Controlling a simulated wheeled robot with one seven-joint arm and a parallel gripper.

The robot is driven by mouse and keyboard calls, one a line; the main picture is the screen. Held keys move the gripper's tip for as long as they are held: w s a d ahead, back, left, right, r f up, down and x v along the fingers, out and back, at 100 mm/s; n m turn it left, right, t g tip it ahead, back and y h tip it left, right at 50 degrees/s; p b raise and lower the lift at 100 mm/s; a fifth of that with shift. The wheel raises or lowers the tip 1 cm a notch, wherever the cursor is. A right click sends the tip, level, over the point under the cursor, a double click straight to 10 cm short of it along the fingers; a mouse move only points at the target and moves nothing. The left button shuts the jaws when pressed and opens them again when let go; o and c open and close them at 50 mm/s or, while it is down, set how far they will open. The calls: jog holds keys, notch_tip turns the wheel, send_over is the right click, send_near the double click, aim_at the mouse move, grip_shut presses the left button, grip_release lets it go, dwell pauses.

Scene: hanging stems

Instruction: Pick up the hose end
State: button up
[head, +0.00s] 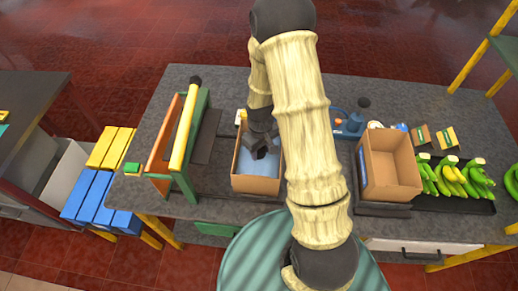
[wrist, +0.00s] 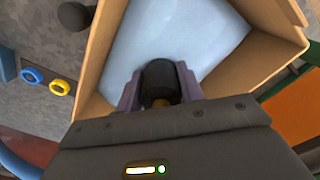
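A black cylindrical end with a brass-coloured part, which looks like the hose end (wrist: 160,80), sits between the fingers of my gripper (wrist: 160,92) in the wrist view. The purple-grey fingers are close against both its sides, and the gripper looks shut on it. In the head view my gripper (head: 259,151) is over an open cardboard box (head: 254,185) with a light blue inside. Any hose leading from the end is hidden by the gripper body.
A second cardboard box (head: 391,173) stands to the right, with bananas (head: 457,177) beyond it. A wooden frame with a yellow bar (head: 184,131) stands left. Blue and yellow rings (wrist: 46,81) lie beside the box in the wrist view. The grey worktop (head: 222,180) has little free room.

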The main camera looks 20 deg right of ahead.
jog(key=c, duration=0.6)
jog(key=shift+r, duration=0.1)
notch_tip(320, 180, up, 10)
jog(key=shift+f+b, duration=0.1)
jog(key=shift+b, duration=1.05)
